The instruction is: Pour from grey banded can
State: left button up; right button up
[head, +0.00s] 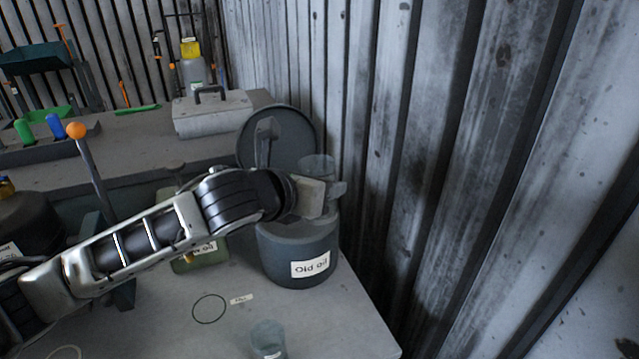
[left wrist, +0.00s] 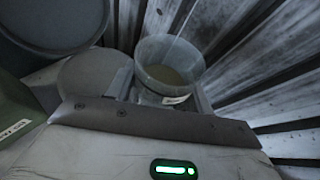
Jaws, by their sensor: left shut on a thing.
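My left gripper (head: 325,192) is shut on a clear cup (head: 318,166), above the right part of the dark grey "Old oil" drum (head: 280,262). In the left wrist view the cup (left wrist: 150,50) has a small label and a dull brownish content; it looks close to upright in the head view. The drum's grey top (left wrist: 92,80) shows beside the cup. No can with clear bands can be made out, so I cannot tell which thing is the grey banded can. My right gripper is not in view.
A second clear cup (head: 268,340) stands at the table's (head: 350,325) front, near a drawn ring (head: 209,308). A green oil can (head: 190,264) is partly behind my arm. A large dark disc (head: 285,128) stands behind the drum. A corrugated wall (head: 440,150) is close on the right.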

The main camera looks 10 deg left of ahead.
pick_arm(q)
jog(key=shift+n+g, duration=0.6)
jog(key=shift+g, duration=0.3)
jog(key=w+a+f, duration=0.2)
jog(key=w, duration=0.1)
jog(key=shift+f+b, duration=0.25)
jog(key=shift+b, duration=0.05)
notch_tip(320, 180, down, 2)
jog(key=shift+f+g+h+p, duration=0.2)
jog(key=shift+g+h+p, duration=0.1)
jog(key=shift+g+h, duration=0.1)
dwell(0.3)
